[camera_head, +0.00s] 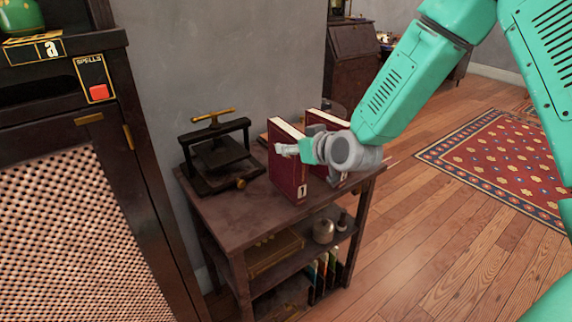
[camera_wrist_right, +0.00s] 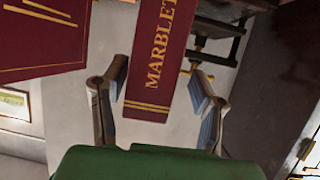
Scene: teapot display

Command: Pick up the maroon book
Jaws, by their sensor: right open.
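Two maroon books stand upright on a small dark wooden table (camera_head: 225,212). The front book (camera_head: 285,178) has a white "1" low on its spine; the second book (camera_head: 322,119) is behind it to the right, partly hidden by my gripper. My right gripper (camera_head: 300,150) is at the books, overlapping the front one. In the wrist view, a maroon spine lettered "MARBLET" (camera_wrist_right: 157,55) lies between the open fingers of my right gripper (camera_wrist_right: 155,82), with a gap visible on either side. Another maroon book (camera_wrist_right: 45,42) fills the upper left. My left gripper is out of view.
A black press with a brass handle (camera_head: 216,155) stands left of the books. The lower shelf holds a metal bell-like object (camera_head: 323,230) and several thin books. A dark cabinet (camera_head: 75,150) stands at left. Open wood floor and a red rug (camera_head: 505,165) are at right.

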